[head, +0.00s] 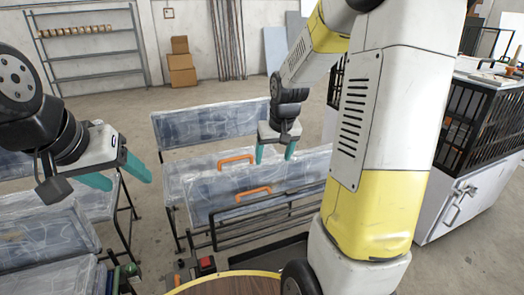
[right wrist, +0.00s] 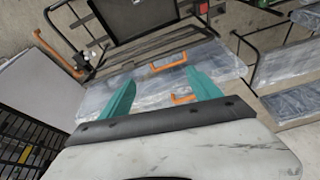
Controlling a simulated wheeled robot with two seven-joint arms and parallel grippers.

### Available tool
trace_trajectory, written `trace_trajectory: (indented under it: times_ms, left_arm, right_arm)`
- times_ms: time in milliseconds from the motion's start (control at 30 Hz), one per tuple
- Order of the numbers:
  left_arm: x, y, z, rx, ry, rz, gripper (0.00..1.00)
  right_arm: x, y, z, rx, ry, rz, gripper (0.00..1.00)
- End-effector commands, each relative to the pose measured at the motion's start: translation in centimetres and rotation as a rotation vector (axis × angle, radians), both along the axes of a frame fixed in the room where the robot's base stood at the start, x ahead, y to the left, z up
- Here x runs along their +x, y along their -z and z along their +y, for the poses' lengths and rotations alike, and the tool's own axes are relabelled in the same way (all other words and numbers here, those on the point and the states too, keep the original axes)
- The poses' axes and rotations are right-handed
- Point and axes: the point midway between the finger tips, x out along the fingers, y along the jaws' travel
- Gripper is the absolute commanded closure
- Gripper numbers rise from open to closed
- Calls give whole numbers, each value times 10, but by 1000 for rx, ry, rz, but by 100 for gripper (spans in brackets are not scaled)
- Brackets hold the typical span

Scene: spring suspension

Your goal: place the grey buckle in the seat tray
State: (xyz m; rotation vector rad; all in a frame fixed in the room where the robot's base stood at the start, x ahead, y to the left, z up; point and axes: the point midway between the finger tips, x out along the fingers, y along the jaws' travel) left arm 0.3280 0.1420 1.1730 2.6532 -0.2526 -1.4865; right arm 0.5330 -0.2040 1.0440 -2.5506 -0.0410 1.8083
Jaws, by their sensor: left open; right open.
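I cannot make out a grey buckle in either view. No part is clearly marked as the seat tray; the likeliest is the plastic-wrapped grey seat (head: 200,190) with two orange handles, the rear one (head: 237,160) and the front one (head: 254,192). The seat also shows in the right wrist view (right wrist: 150,90). My right gripper (head: 275,152) is open and empty, with teal fingers above this seat, right of the rear handle. In the right wrist view its fingers (right wrist: 160,76) stand apart with both orange handles between them. My left gripper (head: 118,176) is open and empty at the left.
A wrapped seat back (head: 210,122) stands behind. More wrapped seats (head: 45,237) fill the lower left. A round wooden top (head: 228,285) is at the front. A white cabinet with a black cage (head: 470,150) stands right. Cardboard boxes (head: 181,75) and a shelf rack are behind.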

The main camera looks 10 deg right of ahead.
Motion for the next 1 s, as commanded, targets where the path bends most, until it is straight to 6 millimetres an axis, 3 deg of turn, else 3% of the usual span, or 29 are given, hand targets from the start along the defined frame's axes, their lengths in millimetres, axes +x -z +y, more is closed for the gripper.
trace_trajectory:
  times_ms: [33,200,333,500,700,1000]
  left_arm:
    - [0,0,0,0,0,0,38]
    - [0,0,0,0,0,0,38]
    - [0,0,0,0,0,0,38]
    - [0,0,0,0,0,0,38]
    - [0,0,0,0,0,0,38]
    - [0,0,0,0,0,0,38]
  right_arm:
    - [-17,-26,7,12,-3,-32,28]
    - [-80,-83,28,56,-17,-99,28]
    - [-131,-111,43,90,-33,-147,28]
    - [-181,-126,56,125,-55,-192,28]
    - [-205,-128,62,143,-68,-210,28]
    - [-206,-128,62,144,-68,-211,28]
